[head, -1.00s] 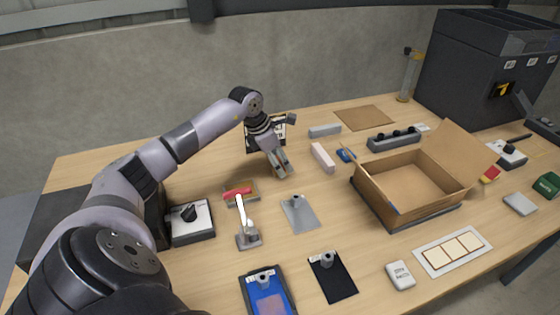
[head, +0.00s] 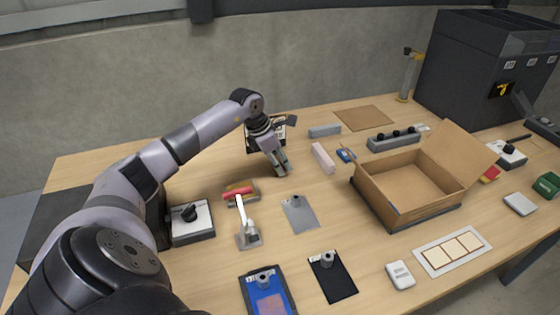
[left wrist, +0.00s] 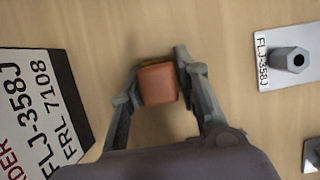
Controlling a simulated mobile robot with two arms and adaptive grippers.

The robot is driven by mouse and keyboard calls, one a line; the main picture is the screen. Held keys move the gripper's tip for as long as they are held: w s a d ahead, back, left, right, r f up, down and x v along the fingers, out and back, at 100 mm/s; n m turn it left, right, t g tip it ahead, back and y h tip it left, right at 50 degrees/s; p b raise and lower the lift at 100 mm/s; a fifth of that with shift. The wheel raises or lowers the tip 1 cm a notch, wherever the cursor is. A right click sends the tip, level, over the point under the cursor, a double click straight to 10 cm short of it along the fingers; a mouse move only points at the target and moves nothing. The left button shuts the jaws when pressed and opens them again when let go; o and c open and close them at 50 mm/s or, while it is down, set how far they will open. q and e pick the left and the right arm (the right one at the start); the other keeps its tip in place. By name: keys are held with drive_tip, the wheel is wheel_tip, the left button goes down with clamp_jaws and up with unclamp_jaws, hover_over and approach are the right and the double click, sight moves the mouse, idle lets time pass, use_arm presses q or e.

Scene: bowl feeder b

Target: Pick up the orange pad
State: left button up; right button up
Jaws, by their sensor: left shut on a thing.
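The orange pad (left wrist: 159,84) is a small orange-brown block in the left wrist view, between the two fingers of my left gripper (left wrist: 156,82). The fingers touch it on both sides. In the head view my left gripper (head: 279,165) points down at the table behind the grey plate, and its fingers and arm hide the pad. I cannot tell whether the pad still touches the table. My right gripper does not show.
A labelled sign (left wrist: 35,105) stands left of the gripper. A grey plate with a hex post (head: 299,214) lies in front. A pink block (head: 323,158) is to the right, and an open cardboard box (head: 385,205) beyond it. A toggle lever (head: 246,225) stands nearer.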

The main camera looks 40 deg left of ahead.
use_arm(q)
drive_tip(key=shift+r, duration=0.1)
clamp_jaws()
wheel_tip(320, 180, up, 20)
idle(0.4)
drive_tip(key=shift+o, duration=2.4)
unclamp_jaws()
drive_tip(key=c, duration=0.4)
